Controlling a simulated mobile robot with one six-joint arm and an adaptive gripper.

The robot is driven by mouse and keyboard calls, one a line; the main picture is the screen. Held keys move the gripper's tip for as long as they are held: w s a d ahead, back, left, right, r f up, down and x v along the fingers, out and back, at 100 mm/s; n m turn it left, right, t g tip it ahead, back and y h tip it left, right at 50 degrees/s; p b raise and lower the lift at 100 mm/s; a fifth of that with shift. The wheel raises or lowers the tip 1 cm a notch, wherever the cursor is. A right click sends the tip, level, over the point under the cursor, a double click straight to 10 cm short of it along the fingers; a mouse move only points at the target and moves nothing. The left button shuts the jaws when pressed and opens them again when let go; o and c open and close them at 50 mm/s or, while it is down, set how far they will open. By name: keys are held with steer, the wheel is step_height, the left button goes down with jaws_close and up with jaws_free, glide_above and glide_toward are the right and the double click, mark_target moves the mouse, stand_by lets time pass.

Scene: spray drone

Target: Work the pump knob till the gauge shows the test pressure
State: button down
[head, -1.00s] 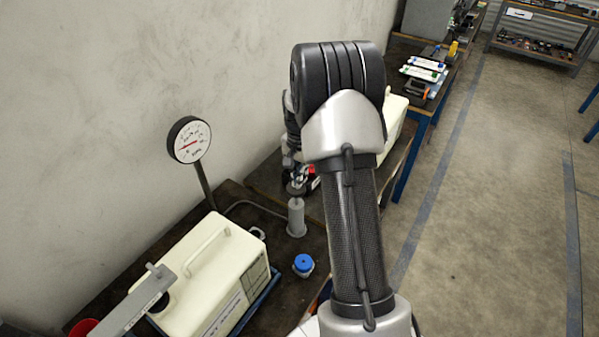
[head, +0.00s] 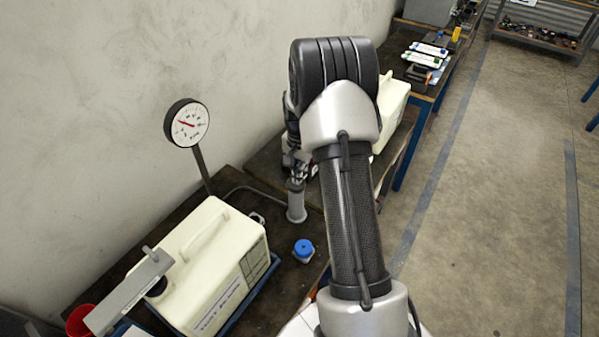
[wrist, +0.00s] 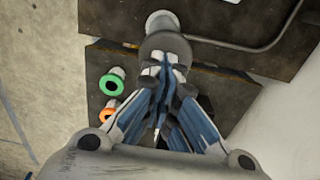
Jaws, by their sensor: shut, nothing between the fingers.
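The pressure gauge (head: 187,122) stands on a post by the wall in the head view. Its red needle points to the upper left; the numbers are too small to read. The pump's grey cylinder (head: 296,207) stands upright on the dark bench. Its dark knob (head: 296,186) is low, close to the cylinder's top. In the wrist view the round knob (wrist: 165,43) lies just beyond my fingertips. My gripper (wrist: 161,72) is shut and empty, with its tips at the knob. Whether they touch it I cannot tell. In the head view my arm partly hides the gripper.
A cream tank (head: 205,262) with a handle stands left of the pump. A small blue-capped bottle (head: 303,250) is in front of the pump. A thin hose runs behind the cylinder.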

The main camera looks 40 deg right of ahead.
steer(key=shift+s, duration=0.1)
step_height(320, 180, up, 14)
steer(key=p, duration=0.4)
steer(key=shift+p, duration=0.3)
steer(key=shift+r, duration=0.1)
stand_by(1.1)
steer(key=r+p, duration=0.5)
steer(key=shift+w+r, duration=0.2)
steer(key=shift+f, duration=0.2)
step_height(320, 180, down, 14)
steer(key=shift+r+b, duration=0.15)
steer(key=shift+b, duration=0.4)
